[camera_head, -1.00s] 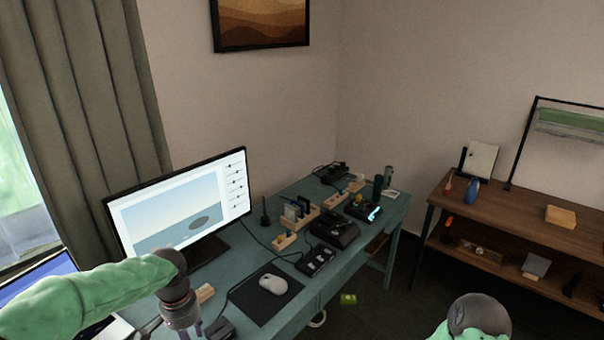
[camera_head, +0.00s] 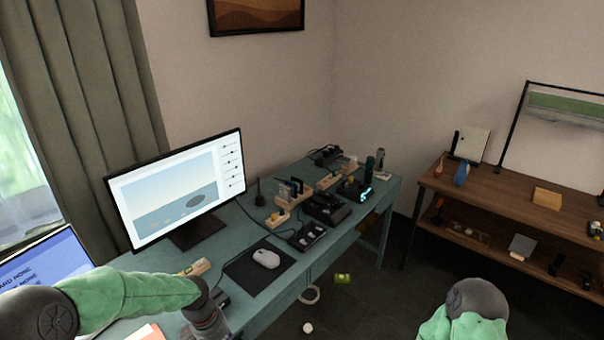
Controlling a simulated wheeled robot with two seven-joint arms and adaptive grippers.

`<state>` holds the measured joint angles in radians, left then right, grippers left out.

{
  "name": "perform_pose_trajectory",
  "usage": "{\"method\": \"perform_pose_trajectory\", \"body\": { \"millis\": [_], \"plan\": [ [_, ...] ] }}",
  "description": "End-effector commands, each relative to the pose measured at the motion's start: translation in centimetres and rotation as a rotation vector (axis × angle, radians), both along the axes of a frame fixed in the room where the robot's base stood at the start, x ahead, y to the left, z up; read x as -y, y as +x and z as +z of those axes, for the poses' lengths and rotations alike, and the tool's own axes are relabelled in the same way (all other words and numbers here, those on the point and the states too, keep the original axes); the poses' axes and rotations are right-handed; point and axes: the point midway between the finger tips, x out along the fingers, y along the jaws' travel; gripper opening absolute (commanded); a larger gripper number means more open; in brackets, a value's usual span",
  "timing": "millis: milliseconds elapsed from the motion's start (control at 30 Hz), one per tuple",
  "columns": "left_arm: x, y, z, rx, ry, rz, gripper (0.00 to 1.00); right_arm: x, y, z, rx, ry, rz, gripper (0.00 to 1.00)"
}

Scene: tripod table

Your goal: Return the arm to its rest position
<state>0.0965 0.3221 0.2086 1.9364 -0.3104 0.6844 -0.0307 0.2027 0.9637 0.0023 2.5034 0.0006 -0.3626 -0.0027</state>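My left arm (camera_head: 135,293), in a green sleeve, reaches in from the lower left over the near end of the teal desk (camera_head: 262,308). Its dark wrist (camera_head: 205,308) points down at the bottom edge of the head view, and the fingers are cut off or too hidden to read. My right arm (camera_head: 466,312) shows only as a grey joint and green sleeve at the bottom right. Its gripper is out of the picture. Nothing held can be seen at either arm.
The desk bears a monitor (camera_head: 178,186), a mouse (camera_head: 266,258) on a dark mat (camera_head: 243,279), and several small devices. A laptop (camera_head: 48,260) is at the left. A wooden shelf table (camera_head: 500,198) stands at right. A yellow-green item (camera_head: 342,278) lies on the dark floor.

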Motion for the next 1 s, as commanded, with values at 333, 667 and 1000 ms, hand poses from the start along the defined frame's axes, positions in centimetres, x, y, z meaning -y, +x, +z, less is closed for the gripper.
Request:
{"method": "perform_pose_trajectory", "body": {
  "millis": [333, 667, 1000],
  "plan": [
    [7.6, -7.2, -13.5, -0.041, -0.167, 0.149, 0.33, 0.0, 0.0, 0.0, 0.000, 0.000, 0.000, 0.42],
    [11.0, -15.9, -20.3, -0.061, -0.198, 0.341, 0.33, 0.0, 0.0, 0.0, 0.000, 0.000, 0.000, 0.42],
    [11.2, -17.3, -21.0, -0.057, -0.190, 0.377, 0.33, 0.0, 0.0, 0.0, 0.000, 0.000, 0.000, 0.42]
  ]
}}
